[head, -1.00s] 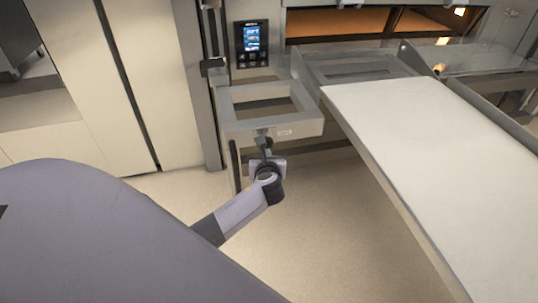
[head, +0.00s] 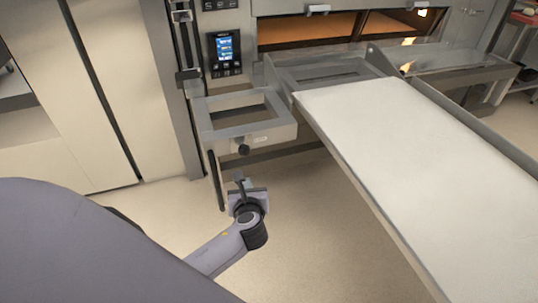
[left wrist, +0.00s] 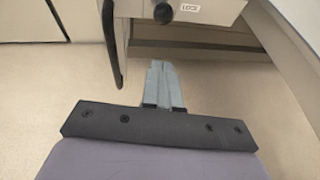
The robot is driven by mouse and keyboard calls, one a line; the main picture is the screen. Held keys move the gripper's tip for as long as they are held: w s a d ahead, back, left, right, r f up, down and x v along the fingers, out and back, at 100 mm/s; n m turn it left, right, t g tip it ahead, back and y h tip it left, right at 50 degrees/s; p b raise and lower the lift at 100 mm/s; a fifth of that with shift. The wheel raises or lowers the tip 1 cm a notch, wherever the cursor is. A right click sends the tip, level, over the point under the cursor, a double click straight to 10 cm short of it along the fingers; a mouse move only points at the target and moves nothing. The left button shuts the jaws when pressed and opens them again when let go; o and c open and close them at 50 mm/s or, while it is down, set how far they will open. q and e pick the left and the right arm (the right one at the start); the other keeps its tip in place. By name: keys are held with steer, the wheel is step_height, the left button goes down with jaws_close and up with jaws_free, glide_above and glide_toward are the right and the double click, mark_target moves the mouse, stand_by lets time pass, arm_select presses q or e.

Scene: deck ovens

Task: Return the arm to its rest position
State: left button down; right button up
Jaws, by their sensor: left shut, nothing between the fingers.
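My left gripper (head: 240,182) is in the lower middle of the head view, below and in front of the metal frame (head: 262,131) with the dark round knob (head: 243,150). In the left wrist view its two grey fingers (left wrist: 163,85) lie together with nothing between them. The knob (left wrist: 163,13) is beyond the fingertips there, apart from them, beside a small label reading LOCK. My right gripper is not in either view.
A long pale loader board (head: 400,140) slopes across the right side. The deck oven opening (head: 320,32) glows orange behind, with a control panel (head: 226,53) to its left. A dark vertical handle (head: 216,180) hangs near my gripper. Floor (head: 310,230) is clear below.

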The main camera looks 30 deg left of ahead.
arm_select(q)
steer(key=s+d+f+n+g+h+p, duration=0.1)
steer(key=s+d+f+n+h+p, duration=0.1)
steer(key=s+d+n+h+p, duration=0.7)
steer(key=s+d+r+n, duration=0.1)
steer(key=s+n, duration=0.2)
steer(key=n, duration=0.2)
steer(key=s+d+r+n+h, duration=0.1)
steer(key=s+r+n, duration=0.1)
steer(key=n, duration=0.4)
steer(key=s+d+r+n+p, duration=0.1)
steer(key=s+r+n, duration=0.1)
steer(key=s+n, duration=0.3)
steer(key=shift+d+r+n+t+h, duration=0.2)
steer(key=shift+r+n+t+h, duration=0.15)
steer(key=shift+n, duration=0.25)
steer(key=shift+f, duration=0.1)
